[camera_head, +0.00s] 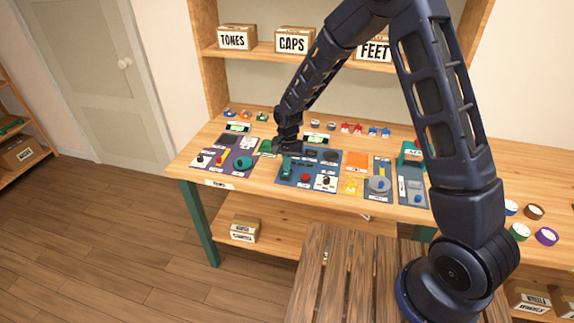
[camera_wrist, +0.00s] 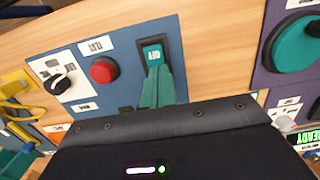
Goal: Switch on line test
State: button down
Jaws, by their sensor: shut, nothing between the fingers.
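A blue panel (camera_head: 295,181) lies on the workbench, and it fills the middle of the wrist view (camera_wrist: 120,65). On it is a dark-framed switch with a green face (camera_wrist: 153,52) bearing white upside-down lettering, probably OFF. A red round button (camera_wrist: 103,70) with an upside-down label that seems to read TEST sits beside the switch. A black knob (camera_wrist: 58,84) on a white plate is farther left. My gripper (camera_wrist: 158,76) has green fingers, shut and empty, right at the lower part of the switch. They partly hide it; I cannot tell whether they touch.
A purple panel with a teal dial (camera_wrist: 296,42) is at the right in the wrist view. A lit green READY display (camera_wrist: 306,137) is near it. Boxes (camera_head: 295,40) stand on the shelf behind.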

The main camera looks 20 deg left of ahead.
jog(key=shift+s+d+f, duration=0.15)
jog(key=shift+d+f, duration=0.1)
jog(key=shift+f, duration=0.3)
jog(key=shift+s+a, duration=0.15)
jog(key=shift+s, duration=0.65)
notch_tip(320, 180, up, 15)
jog(key=w, duration=0.3)
jog(key=w+d+r+t, duration=0.1)
jog(key=w+d+r, duration=0.2)
jog(key=d+r, duration=0.8)
jog(key=s+d+r+t, duration=0.1)
jog(key=s+d+r, duration=0.15)
jog(key=d, duration=0.65)
jog(key=s+d+r+t, duration=0.15)
jog(key=d+r, duration=0.25)
jog(key=d, duration=0.5)
jog(key=s+d+r, duration=0.3)
jog(key=d, duration=0.7)
jog(key=s+d+t, duration=0.2)
jog(key=s+d, duration=0.7)
jog(key=s, duration=0.2)
jog(key=shift+d+r, duration=0.25)
